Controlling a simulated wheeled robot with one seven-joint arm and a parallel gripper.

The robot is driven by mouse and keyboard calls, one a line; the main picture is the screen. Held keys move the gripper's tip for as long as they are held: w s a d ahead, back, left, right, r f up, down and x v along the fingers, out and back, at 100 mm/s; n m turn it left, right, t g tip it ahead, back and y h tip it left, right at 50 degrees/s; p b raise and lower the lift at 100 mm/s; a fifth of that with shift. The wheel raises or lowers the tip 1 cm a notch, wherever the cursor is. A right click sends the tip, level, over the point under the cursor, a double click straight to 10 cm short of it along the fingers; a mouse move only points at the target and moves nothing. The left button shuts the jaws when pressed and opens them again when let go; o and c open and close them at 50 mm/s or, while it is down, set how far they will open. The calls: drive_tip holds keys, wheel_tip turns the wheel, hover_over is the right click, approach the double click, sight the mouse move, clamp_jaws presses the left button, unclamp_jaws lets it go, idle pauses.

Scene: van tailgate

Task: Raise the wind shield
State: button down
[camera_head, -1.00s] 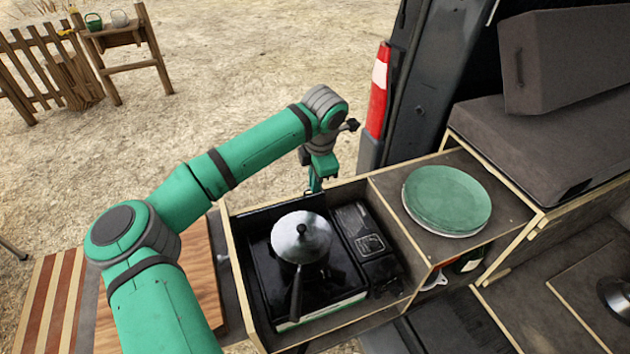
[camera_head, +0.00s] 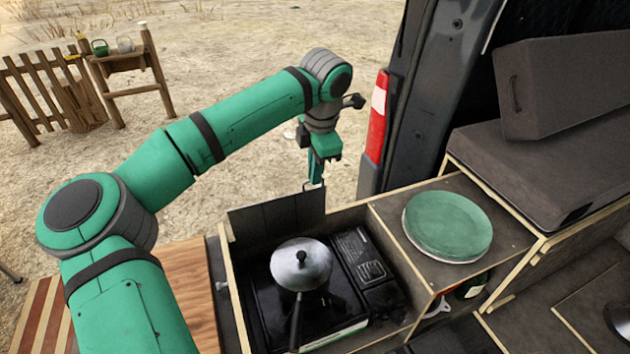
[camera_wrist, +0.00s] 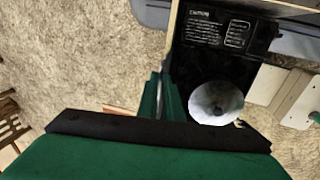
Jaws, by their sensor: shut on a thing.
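The wind shield (camera_head: 278,217) is a dark panel at the far side of the kitchen box, standing upright behind the stove. My gripper (camera_head: 316,184) is above its right end, pointing down and shut on its top edge. The wrist view shows green finger parts beside a thin pale edge; the exact contact is hidden there. The black camping stove (camera_head: 262,302) sits in the box, with a silver pot (camera_head: 302,264) on it, its dark handle toward the front. The pot also shows in the wrist view (camera_wrist: 215,101).
A green plate (camera_head: 447,225) lies on the box's right-hand top. The van's body and red-white tail light (camera_head: 378,115) stand close to the right of my gripper. Open sandy ground lies behind. A wooden fence and stand (camera_head: 128,70) are far left.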

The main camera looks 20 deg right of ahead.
drive_tip(key=shift+w+r, duration=0.1)
drive_tip(key=shift+r, duration=0.2)
drive_tip(key=c, duration=2)
unclamp_jaws()
drive_tip(key=shift+o, duration=0.4)
wheel_tip(320, 180, up, 10)
drive_tip(key=s, duration=0.2)
drive_tip(key=shift+s+r, duration=0.15)
drive_tip(key=shift+r, duration=0.1)
drive_tip(key=shift+d, duration=0.1)
